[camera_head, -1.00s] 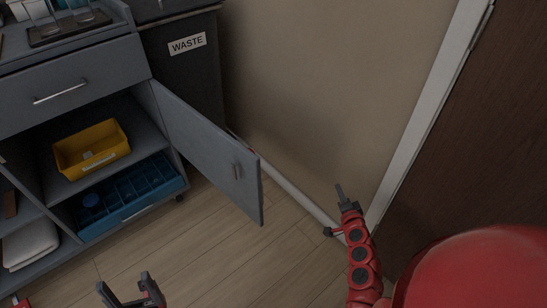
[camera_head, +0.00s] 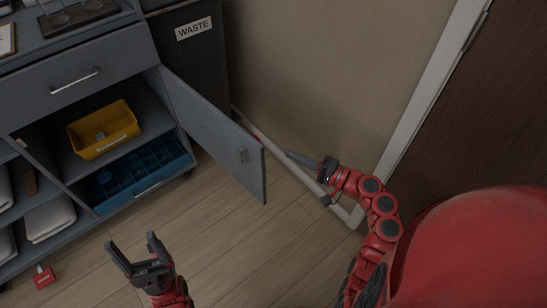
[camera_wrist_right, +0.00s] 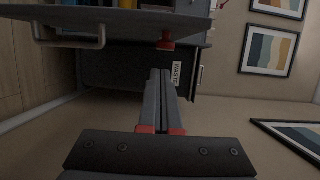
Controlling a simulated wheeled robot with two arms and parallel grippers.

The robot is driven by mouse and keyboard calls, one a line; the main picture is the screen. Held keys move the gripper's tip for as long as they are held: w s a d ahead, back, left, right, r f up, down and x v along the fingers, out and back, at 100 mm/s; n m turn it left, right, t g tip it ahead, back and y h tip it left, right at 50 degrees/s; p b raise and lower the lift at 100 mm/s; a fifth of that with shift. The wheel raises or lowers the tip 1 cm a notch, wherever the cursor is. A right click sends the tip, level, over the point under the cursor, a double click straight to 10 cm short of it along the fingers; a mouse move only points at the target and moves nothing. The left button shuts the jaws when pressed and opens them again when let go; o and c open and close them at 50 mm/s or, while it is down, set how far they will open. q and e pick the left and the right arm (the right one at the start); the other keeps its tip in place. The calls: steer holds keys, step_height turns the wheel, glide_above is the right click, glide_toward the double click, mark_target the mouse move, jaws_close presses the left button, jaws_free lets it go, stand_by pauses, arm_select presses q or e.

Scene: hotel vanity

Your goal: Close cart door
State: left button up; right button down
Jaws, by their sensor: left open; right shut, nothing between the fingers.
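The grey cart (camera_head: 60,63) stands at the left in the head view. My left gripper (camera_head: 132,247) is open and empty above the floor, in front of the cart.
Inside the cart are a yellow bin (camera_head: 103,130) and a blue divided tray (camera_head: 140,175). A dark waste bin (camera_head: 190,60) stands behind the door. A beige wall and a brown door (camera_head: 480,120) bound the right.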

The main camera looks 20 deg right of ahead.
steer(key=w+a, duration=0.1)
steer(key=a, duration=0.5)
steer(key=shift+w, duration=0.15)
